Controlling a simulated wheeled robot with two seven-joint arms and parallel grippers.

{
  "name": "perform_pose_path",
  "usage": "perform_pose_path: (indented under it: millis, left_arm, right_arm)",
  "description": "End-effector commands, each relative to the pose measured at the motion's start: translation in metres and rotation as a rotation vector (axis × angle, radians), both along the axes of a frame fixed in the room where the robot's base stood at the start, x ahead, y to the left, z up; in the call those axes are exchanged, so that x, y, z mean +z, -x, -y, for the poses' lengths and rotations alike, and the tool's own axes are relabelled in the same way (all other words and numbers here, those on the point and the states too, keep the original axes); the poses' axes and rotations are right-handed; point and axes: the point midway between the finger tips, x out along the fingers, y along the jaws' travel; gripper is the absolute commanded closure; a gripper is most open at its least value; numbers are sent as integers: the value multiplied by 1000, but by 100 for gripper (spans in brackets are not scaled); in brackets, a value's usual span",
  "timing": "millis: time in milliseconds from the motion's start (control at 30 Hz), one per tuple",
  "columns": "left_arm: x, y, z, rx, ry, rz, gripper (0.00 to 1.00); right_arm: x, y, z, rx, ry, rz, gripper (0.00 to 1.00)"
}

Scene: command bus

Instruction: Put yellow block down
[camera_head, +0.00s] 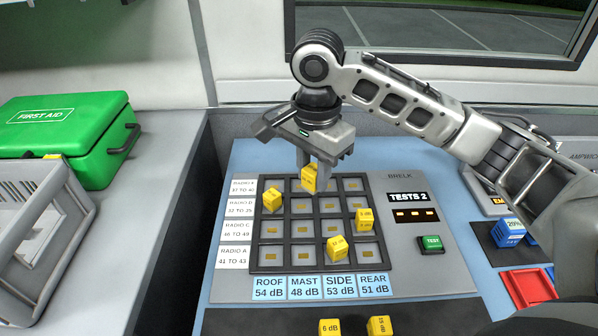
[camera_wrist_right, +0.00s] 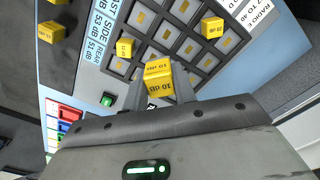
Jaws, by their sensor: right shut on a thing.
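My right gripper (camera_head: 312,160) points down and is shut on a yellow block (camera_head: 309,179). In the wrist view this block (camera_wrist_right: 158,81) reads "10 dB" and sits between the fingers. It is over the top, RADIO E row of the black-framed grid (camera_head: 302,271), about at the MAST column. I cannot tell whether it touches the cell floor. Other yellow blocks stand in the grid: one in the ROOF column (camera_head: 271,197), one in the REAR column (camera_head: 363,221) and one in the SIDE column (camera_head: 337,248). My left gripper is out of view.
More yellow blocks (camera_head: 329,327) stand on a dark strip in front of the panel. A green TEST button (camera_head: 431,244) is right of the grid. A blue block (camera_head: 508,232) and red tray (camera_head: 528,287) lie farther right. A green first aid box (camera_head: 67,135) stands left.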

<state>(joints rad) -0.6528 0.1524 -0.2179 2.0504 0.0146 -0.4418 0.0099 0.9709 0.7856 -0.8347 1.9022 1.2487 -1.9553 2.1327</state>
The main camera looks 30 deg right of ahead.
Motion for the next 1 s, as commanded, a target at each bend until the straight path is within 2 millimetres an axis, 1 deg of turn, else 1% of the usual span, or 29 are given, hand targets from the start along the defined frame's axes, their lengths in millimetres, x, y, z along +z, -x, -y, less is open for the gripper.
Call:
perform_pose_path:
  millis: [167,200,367,400,500,600,700,867,1000]
  left_arm:
    - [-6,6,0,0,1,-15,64]
    - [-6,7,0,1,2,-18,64]
    - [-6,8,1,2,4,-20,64]
    - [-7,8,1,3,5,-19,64]
    - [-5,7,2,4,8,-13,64]
    - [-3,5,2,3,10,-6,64]
    - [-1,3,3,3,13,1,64]
    - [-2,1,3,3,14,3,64]
    - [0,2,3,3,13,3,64]
  right_arm:
    - [-16,-35,12,-8,0,-1,96]
    - [-20,-45,15,-8,0,0,96]
    - [-38,-82,27,-6,1,0,96]
    - [-48,-88,29,-5,1,-2,96]
    - [-67,-103,34,-3,0,-1,96]
    - [-81,-114,38,-2,1,0,96]
    - [-89,-121,40,-1,0,1,96]
    - [-100,-128,42,-2,2,0,96]
    - [-120,-126,43,0,3,-1,96]
